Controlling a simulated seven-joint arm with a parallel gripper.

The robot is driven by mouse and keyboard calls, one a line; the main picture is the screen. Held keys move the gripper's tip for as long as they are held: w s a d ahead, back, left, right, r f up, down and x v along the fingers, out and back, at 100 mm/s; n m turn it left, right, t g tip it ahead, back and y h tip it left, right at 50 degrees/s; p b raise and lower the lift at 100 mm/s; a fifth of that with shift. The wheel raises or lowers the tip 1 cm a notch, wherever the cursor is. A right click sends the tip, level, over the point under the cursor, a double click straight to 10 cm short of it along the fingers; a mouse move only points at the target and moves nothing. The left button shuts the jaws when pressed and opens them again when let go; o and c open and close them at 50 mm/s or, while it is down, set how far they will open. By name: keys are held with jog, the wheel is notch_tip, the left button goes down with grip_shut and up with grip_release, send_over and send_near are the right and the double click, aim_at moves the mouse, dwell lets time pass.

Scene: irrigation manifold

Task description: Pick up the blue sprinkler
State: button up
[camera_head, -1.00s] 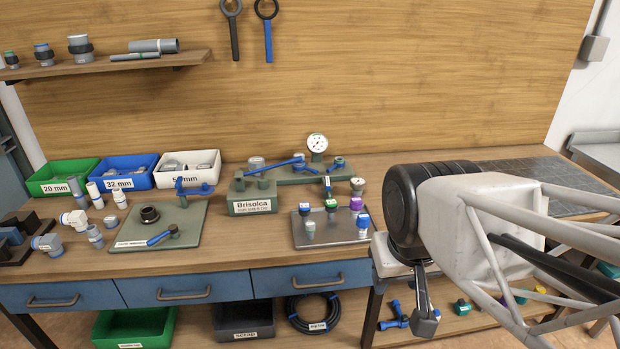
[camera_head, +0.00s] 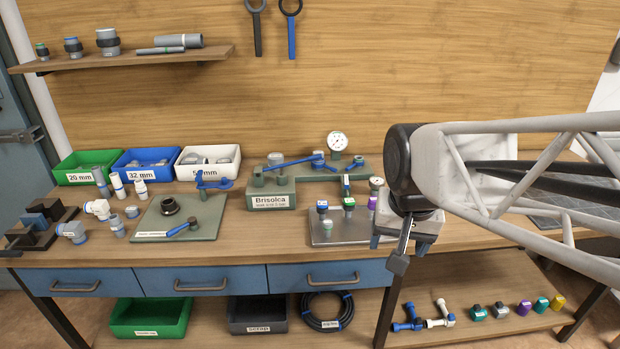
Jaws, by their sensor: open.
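Small sprinklers stand upright on a grey metal tray (camera_head: 345,237) on the bench. One at the back left has a blue cap (camera_head: 322,207). Beside it stand a green-capped one (camera_head: 349,204) and a purple-capped one (camera_head: 372,202). A teal-topped one (camera_head: 327,231) stands at the front left. The tray's front right, where a second blue-capped sprinkler stood earlier, is now covered by my gripper (camera_head: 391,257). My gripper is open, pointing down at the tray's right edge. I see nothing held in it, and cannot tell its distance from the hidden sprinkler.
The Brisolca manifold block (camera_head: 271,200) with a pressure gauge (camera_head: 337,142) stands behind the tray. A green mat (camera_head: 205,223) with fittings lies to the left. Labelled bins (camera_head: 147,158) line the back left. Several loose fittings (camera_head: 430,315) lie on the lower shelf.

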jog(key=w+a+m, duration=0.1)
jog(key=w+m, duration=0.3)
jog(key=w, duration=0.6)
jog(key=m+g, duration=0.2)
jog(key=m, duration=0.9)
send_over(323, 203)
jog(key=f, duration=1.5)
jog(key=shift+s+d+f, duration=0.15)
jog(key=shift+s, duration=0.2)
jog(key=shift+w+a+f+m, duration=0.2)
jog(key=shift+w+f+m, duration=0.2)
jog(key=shift+w+f, duration=0.1)
jog(key=shift+f, duration=1.25)
jog(key=shift+f, duration=0.1)
